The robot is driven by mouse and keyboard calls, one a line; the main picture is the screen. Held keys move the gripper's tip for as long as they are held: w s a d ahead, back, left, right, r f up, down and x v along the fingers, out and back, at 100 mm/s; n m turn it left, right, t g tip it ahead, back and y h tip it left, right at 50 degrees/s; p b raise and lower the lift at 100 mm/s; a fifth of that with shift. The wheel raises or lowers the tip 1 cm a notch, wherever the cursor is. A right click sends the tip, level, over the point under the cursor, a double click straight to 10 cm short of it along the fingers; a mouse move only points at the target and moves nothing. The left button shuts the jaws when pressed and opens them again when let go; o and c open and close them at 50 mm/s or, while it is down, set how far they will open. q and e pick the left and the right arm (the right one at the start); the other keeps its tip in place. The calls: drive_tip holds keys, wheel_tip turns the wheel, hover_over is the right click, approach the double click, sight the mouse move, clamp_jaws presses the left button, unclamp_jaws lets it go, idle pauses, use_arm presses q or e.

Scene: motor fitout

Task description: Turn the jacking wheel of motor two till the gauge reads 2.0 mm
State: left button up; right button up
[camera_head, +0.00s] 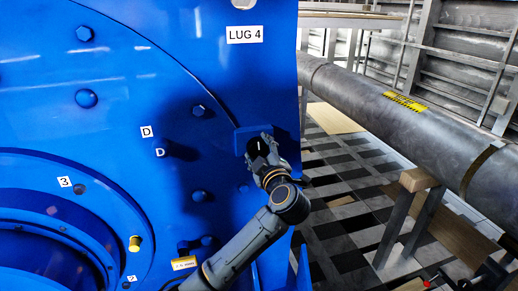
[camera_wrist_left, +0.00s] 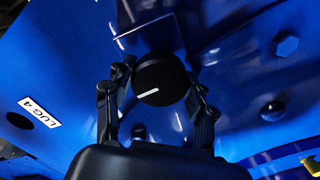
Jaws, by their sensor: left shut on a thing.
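The jacking wheel is a round black knob (camera_wrist_left: 160,79) with one white line on its face. It sits at a blue block (camera_head: 243,139) on the big blue motor plate, below the LUG 4 label (camera_head: 245,34). My left gripper (camera_head: 262,150) is shut on the wheel. In the left wrist view its fingers (camera_wrist_left: 158,95) stand on both sides of the knob, and the white line tilts slightly up to the right. No gauge reading can be made out in either view. A dark shape at the lower right of the head view may be my right gripper, cut off by the edge.
Bolt heads (camera_head: 203,111) stand out from the blue plate around the wheel. A large grey pipe (camera_head: 415,122) with a yellow label runs along the right on a stand (camera_head: 402,215). Checkered floor (camera_head: 335,185) lies between plate and pipe.

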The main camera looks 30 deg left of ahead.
use_arm(q)
drive_tip(key=n+p, duration=0.1)
drive_tip(key=n, duration=0.3)
drive_tip(key=shift+n, duration=1.8)
drive_tip(key=o, duration=1.2)
drive_tip(key=shift+c, duration=0.2)
drive_tip(key=shift+d, duration=0.1)
drive_tip(key=v, duration=0.7)
drive_tip(key=shift+s, duration=0.2)
